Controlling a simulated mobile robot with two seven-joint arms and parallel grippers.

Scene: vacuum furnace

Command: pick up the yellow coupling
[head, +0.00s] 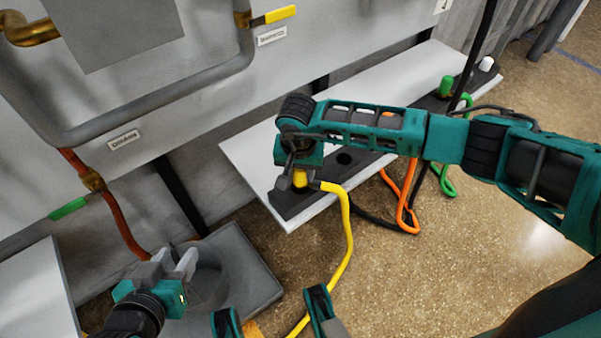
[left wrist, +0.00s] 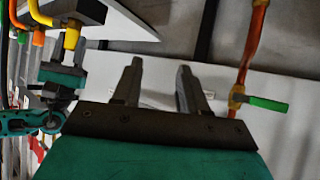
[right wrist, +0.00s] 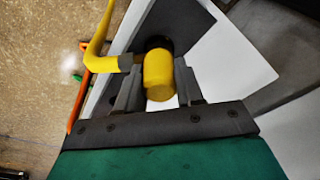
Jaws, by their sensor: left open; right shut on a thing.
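The yellow coupling (head: 300,178) is at the near end of the dark strip (head: 289,208) on the white bench. A yellow hose (head: 347,232) leads from its side down to the floor. My right gripper (right wrist: 159,84) is shut on the yellow coupling, which shows between its fingers in the right wrist view (right wrist: 158,75). Its far end meets a black round part; I cannot tell whether it is seated or lifted. The coupling also shows in the left wrist view (left wrist: 71,39). My left gripper (head: 174,262) is open and empty at the lower left, near a grey cylinder.
An orange hose (head: 408,205) and a green coupling (head: 446,86) are further along the strip, beyond my right arm. A grey cabinet with pipes and a green-handled valve (head: 68,209) stands at the left. A grey base plate (head: 258,285) lies below. Floor at right is clear.

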